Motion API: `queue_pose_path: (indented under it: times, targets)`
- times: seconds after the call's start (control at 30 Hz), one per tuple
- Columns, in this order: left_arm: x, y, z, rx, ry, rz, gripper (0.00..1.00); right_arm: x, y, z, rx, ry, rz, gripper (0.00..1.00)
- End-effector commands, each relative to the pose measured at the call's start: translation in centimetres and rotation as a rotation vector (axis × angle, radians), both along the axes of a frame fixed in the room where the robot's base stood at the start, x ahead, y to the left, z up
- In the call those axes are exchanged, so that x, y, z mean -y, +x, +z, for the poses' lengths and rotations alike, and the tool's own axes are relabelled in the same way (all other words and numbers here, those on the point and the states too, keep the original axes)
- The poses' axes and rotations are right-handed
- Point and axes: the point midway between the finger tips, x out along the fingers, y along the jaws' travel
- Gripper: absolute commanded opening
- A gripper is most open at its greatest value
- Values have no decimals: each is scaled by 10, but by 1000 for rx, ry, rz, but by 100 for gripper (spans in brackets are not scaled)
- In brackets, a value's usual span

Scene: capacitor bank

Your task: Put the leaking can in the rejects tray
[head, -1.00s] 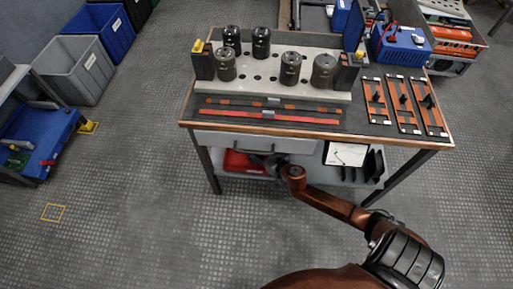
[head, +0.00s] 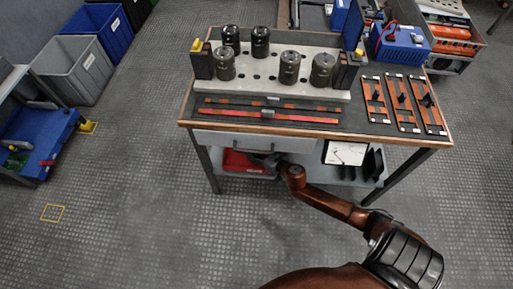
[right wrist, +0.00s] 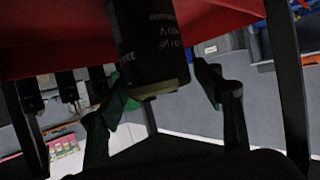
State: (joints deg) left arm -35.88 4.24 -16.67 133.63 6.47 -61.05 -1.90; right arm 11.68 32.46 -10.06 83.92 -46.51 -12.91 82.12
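Several dark cylindrical cans (head: 290,66) stand upright on the grey rack with holes (head: 258,84) on the bench; I cannot tell a leak on any of them. A dark can (right wrist: 153,45) with faint printing shows close up in the right wrist view, against a red surface (right wrist: 60,45). My right gripper (right wrist: 165,98) has its two fingers on either side of this can, with gaps visible at both sides. In the head view, the right arm's hand end is mostly hidden beneath the bench top, near a red tray (head: 243,161) on the lower shelf. My left gripper is not in view.
The bench top (head: 365,133) overhangs the lower shelf. Orange-and-black boards (head: 403,102) lie at its right, red strips (head: 270,114) at its front. A white-faced meter (head: 346,153) is below. Grey (head: 75,66) and blue (head: 105,28) bins stand at left; the floor between is clear.

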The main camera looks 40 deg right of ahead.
Motion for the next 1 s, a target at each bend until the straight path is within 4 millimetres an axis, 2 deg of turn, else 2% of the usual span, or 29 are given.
queue_pose_path:
  times: [0.1,0.47,0.57,0.83,1.0]
  targets:
    - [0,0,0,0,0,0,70,0,-1,-1,-2,0,0,69]
    - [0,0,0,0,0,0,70,0,-9,0,-5,2,-2,69]
    - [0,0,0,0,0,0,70,-2,-22,5,-4,1,0,69]
    - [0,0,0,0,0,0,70,-6,-74,27,-4,2,-1,69]
    - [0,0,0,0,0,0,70,-7,-98,38,-3,1,0,69]
